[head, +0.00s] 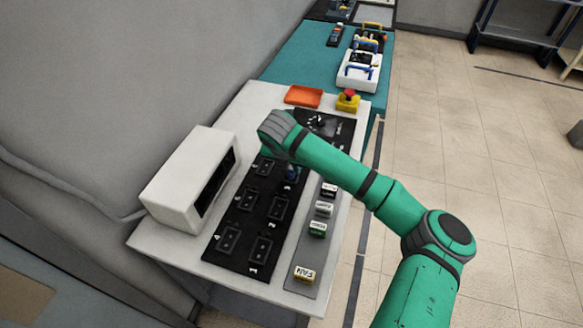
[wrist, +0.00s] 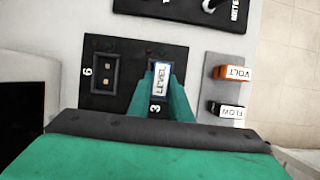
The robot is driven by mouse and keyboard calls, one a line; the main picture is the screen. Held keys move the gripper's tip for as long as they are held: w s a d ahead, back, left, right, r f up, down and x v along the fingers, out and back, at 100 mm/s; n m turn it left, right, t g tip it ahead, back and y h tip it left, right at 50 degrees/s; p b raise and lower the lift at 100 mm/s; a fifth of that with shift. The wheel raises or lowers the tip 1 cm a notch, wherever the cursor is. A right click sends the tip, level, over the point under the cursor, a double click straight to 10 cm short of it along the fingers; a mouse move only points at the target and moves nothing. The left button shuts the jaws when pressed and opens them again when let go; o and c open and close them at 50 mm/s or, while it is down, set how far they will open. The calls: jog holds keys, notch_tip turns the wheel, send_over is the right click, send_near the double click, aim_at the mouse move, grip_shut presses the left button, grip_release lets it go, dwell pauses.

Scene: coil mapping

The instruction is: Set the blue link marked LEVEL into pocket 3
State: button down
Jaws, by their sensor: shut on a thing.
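The blue link marked LEVEL (wrist: 161,78) is between the green fingers of my gripper (wrist: 162,88), which is shut on it. It sits over pocket 3 of the black board, just beyond the printed 3 (wrist: 157,107). The link covers most of the pocket, so I cannot tell whether it is seated or just above. In the head view a small blue patch of the link (head: 291,172) shows below my arm, at the upper right part of the board (head: 232,259). My arm hides most of the gripper there.
Pocket 6 (wrist: 104,73) is empty, left of pocket 3. An orange VOLT link (wrist: 232,72) and a black FLOW link (wrist: 230,109) lie to the right. The strip also holds a yellow FAN link (head: 303,275) and a green link (head: 317,230). A white box (head: 175,185) stands left.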

jog(key=shift+f, duration=0.3)
jog(key=shift+f, duration=0.35)
jog(key=shift+s+f, duration=0.15)
jog(key=shift+f, duration=0.25)
jog(key=c, duration=1.6)
grip_release()
jog(key=shift+c, duration=0.2)
jog(key=v, duration=0.9)
jog(key=w+v, duration=0.1)
jog(key=v, duration=0.3)
jog(key=shift+s+r, duration=0.1)
jog(key=shift+r, duration=0.2)
